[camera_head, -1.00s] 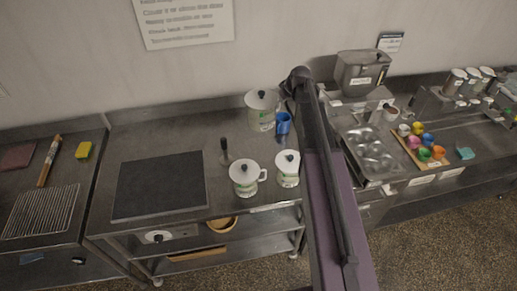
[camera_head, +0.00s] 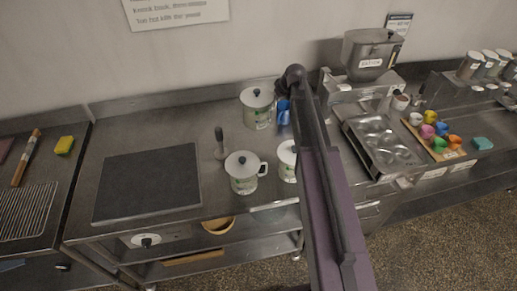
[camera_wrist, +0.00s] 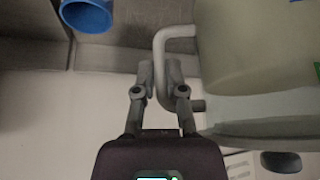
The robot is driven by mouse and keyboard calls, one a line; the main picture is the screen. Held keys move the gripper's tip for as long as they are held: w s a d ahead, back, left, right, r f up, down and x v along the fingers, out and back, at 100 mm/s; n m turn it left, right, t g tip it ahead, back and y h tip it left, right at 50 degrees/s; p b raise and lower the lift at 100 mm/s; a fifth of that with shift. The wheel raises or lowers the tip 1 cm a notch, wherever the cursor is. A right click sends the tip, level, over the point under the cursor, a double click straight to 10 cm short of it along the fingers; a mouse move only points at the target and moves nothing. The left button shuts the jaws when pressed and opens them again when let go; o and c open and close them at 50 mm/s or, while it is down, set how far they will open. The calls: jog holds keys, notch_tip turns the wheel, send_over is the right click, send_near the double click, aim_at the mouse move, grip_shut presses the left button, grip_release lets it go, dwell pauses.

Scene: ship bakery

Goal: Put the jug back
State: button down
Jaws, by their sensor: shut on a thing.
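The jug (camera_head: 257,112) is pale, with a green-marked label and a lid with a dark knob. In the head view it is upright at the back of the steel counter, left of my arm. In the wrist view the picture is upside down and the jug's body (camera_wrist: 255,55) fills the right side. My gripper (camera_wrist: 160,72) is shut on its handle (camera_wrist: 166,34). In the head view my arm hides most of the gripper. Whether the jug's base touches the counter is unclear.
A blue cup (camera_head: 284,112) stands close beside the jug. Two similar lidded containers, one with a handle (camera_head: 243,172) and one partly behind my arm (camera_head: 287,160), stand in front. A dark hotplate (camera_head: 148,185) lies left. A metal tray (camera_head: 352,133) lies right.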

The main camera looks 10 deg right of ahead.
aim_at(275, 105)
jog(key=shift+w+f+b, duration=0.15)
jog(key=shift+f+b, duration=1.25)
jog(key=shift+f, duration=0.5)
notch_tip(275, 105, down, 6)
jog(key=b, duration=0.6)
jog(key=shift+f, duration=0.25)
jog(key=shift+f+b, duration=1.75)
jog(key=shift+b, duration=0.25)
jog(key=shift+f, duration=0.1)
jog(key=c, duration=0.7)
grip_release()
